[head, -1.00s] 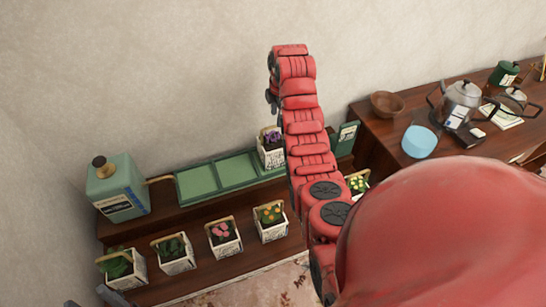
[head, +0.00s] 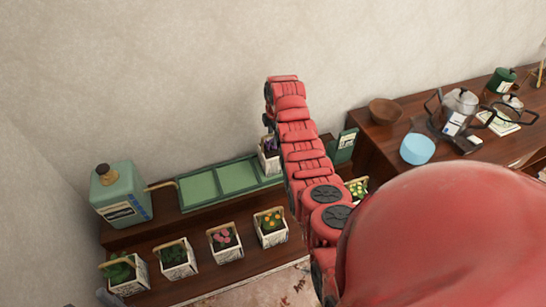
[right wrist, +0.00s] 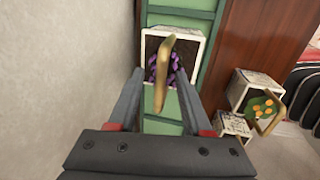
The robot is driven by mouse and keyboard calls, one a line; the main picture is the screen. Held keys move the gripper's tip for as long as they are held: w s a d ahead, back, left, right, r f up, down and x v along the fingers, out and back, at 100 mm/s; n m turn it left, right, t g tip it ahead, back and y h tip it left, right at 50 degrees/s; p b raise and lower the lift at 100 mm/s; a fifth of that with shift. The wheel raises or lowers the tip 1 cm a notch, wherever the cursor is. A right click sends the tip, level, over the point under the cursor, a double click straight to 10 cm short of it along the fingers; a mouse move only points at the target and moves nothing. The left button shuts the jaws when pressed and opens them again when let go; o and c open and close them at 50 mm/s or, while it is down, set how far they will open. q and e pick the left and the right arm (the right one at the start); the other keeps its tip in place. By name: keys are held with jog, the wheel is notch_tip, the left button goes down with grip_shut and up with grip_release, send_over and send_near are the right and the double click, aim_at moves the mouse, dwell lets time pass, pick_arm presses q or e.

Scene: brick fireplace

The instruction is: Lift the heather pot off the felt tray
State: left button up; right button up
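The heather pot (head: 270,160) is a white, printed square pot with purple flowers and a wooden handle. It stands at the right part of the green felt tray (head: 220,162), partly hidden by my right arm. In the right wrist view the heather pot (right wrist: 184,43) shows from above, its handle arching up toward the camera. My right gripper (right wrist: 158,74) is open, with its fingertips either side of the handle and apart from it. In the head view it is mostly hidden behind my arm. Grey pieces at the bottom left may belong to my left gripper; its state is unclear.
A green canister (head: 120,197) stands left of the tray. Several flower pots line the lower step, including one with pink flowers (head: 224,242). At right, a wooden table holds a bowl (head: 385,111), a kettle (head: 459,103) and a blue bowl (head: 417,149). The wall is close behind the tray.

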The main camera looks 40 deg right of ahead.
grip_shut()
dwell(1.3)
